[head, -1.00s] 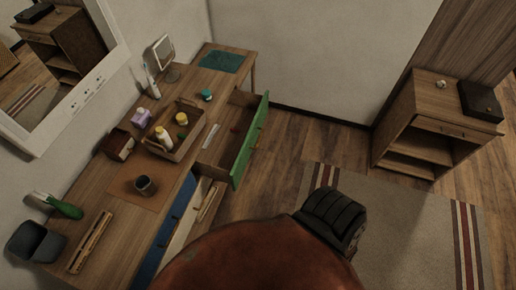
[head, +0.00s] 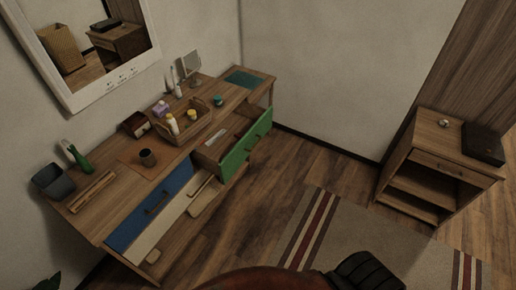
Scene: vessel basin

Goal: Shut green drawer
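The green drawer (head: 246,150) stands pulled out of the right part of the wooden vanity table (head: 110,205). Its green front faces the room, with a dark handle on it. Part of its inside shows behind the front, with a small red thing (head: 238,134) and a pale flat thing (head: 214,139) near it. Neither of my grippers is in view; only brown and black parts of my own body show at the bottom edge.
A blue drawer front (head: 150,204) and a white front (head: 170,222) are left of the green drawer. A shelf cabinet (head: 435,170) stands at right. Floor before the green drawer is clear.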

